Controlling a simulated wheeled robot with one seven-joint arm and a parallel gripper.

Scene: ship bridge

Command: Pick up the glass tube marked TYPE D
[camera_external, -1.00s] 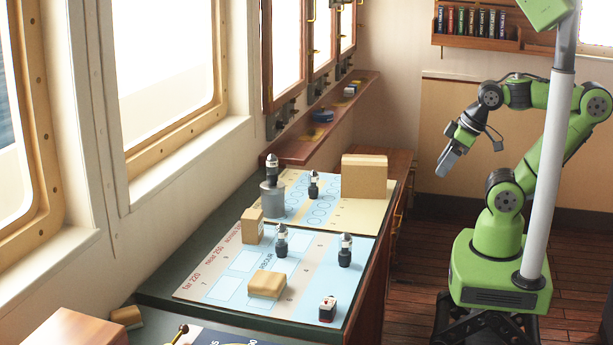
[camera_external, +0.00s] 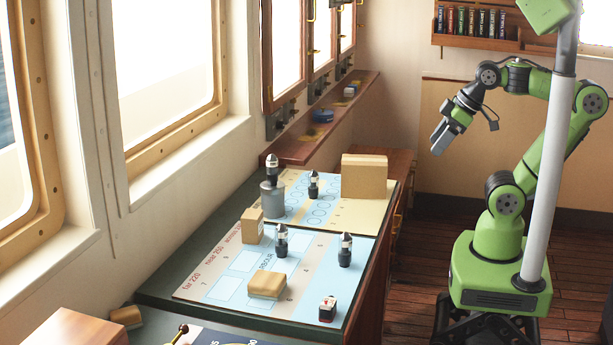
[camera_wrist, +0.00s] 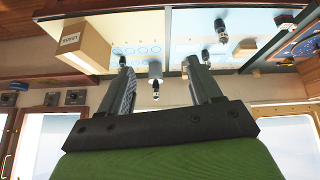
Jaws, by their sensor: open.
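One tube (camera_external: 313,185) is on the far chart, two more, a left tube (camera_external: 281,241) and a right tube (camera_external: 345,250), are on the near chart. Another tube (camera_external: 272,167) stands on top of a grey cylinder (camera_external: 272,200). Their markings are too small to read, so I cannot tell which is TYPE D. My gripper (camera_external: 438,143) is open and empty, in the air right of the counter. In the wrist view, tubes and cylinder appear upside down beyond the open fingers (camera_wrist: 158,70).
A large cardboard box (camera_external: 364,177) stands at the far chart's right. A smaller box (camera_external: 252,226), a tan block (camera_external: 267,284) and a small red-marked item (camera_external: 327,308) are on or beside the near chart. A shelf (camera_external: 330,125) runs below the windows. Floor between base and counter is clear.

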